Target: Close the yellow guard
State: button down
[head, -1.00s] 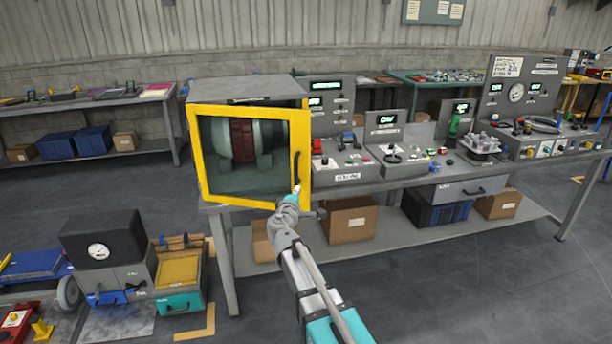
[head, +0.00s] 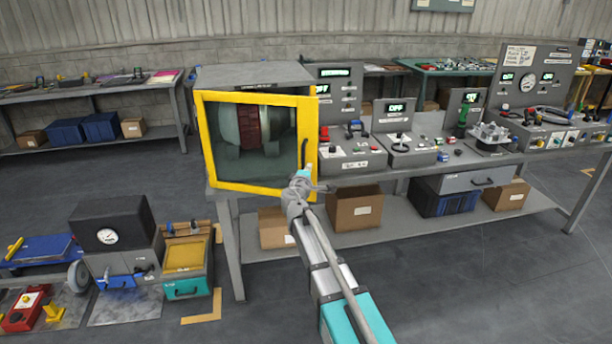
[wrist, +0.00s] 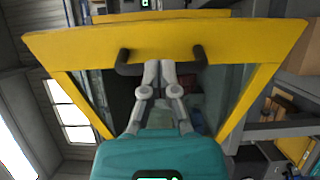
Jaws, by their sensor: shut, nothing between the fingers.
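The yellow guard (head: 258,189) is a yellow-framed clear door on the front of a grey housing (head: 250,75). It stands slightly ajar, with a gap behind its frame in the wrist view (wrist: 75,42). Its dark handle (head: 304,152) is upright near the right edge. In the wrist view the handle's two ends (wrist: 199,58) show on either side of my fingers. My gripper (head: 307,171) is shut and empty at the handle's lower part. In the wrist view its fingertips (wrist: 160,66) are together in front of the yellow bar; whether they touch it I cannot tell.
A reddish, round grey machine part (head: 247,127) sits inside the housing. Control panels (head: 352,155) stand to its right on the bench. Cardboard boxes (head: 354,209) lie on the shelf below. The floor at front right is clear.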

aim_at(315, 155)
jog(key=x, duration=0.7)
jog(key=shift+w, duration=0.2)
jog(key=shift+d, duration=0.1)
